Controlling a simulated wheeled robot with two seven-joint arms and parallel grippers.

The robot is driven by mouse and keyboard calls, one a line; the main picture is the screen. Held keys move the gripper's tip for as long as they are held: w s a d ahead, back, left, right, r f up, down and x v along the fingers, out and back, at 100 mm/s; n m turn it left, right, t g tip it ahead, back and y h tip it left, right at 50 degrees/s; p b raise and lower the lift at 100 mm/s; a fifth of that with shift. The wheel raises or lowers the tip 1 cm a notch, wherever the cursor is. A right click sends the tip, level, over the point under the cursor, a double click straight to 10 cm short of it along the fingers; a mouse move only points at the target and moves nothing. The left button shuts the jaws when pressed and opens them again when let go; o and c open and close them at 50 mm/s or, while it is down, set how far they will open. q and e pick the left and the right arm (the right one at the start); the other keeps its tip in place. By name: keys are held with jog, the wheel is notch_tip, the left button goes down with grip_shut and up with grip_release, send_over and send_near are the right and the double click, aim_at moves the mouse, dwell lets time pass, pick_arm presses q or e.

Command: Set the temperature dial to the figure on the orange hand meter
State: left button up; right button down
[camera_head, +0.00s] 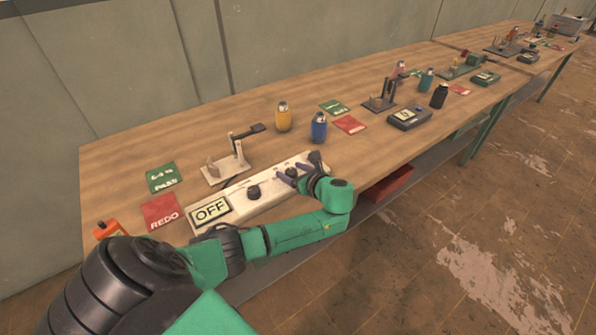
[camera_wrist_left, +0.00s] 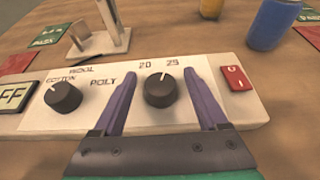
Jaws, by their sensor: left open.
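The white control panel (camera_head: 235,206) has a sign reading OFF (camera_head: 210,211). In the left wrist view its temperature dial (camera_wrist_left: 160,90) is a black knob, with the figures 20 and 25 behind it. Its pale mark points away from me, roughly between those figures. My left gripper (camera_head: 290,174) is open, with its purple fingers on either side of this dial; whether they touch it I cannot tell. A second black knob (camera_wrist_left: 63,98), by fabric words, sits to the left. The orange hand meter (camera_head: 109,229) lies at the bench's left end, partly behind my arm; its figure is unreadable.
A red rocker switch (camera_wrist_left: 235,78) is right of the dial. A metal stand (camera_head: 228,165), a yellow bottle (camera_head: 283,118) and a blue bottle (camera_head: 319,128) stand behind the panel. Green PASS (camera_head: 163,177) and red REDO (camera_head: 161,211) cards lie at left. More stations continue rightward.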

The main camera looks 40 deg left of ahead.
pick_arm(q)
jog(key=v, duration=1.4)
jog(key=shift+b, duration=0.35)
jog(key=shift+d+r, duration=0.1)
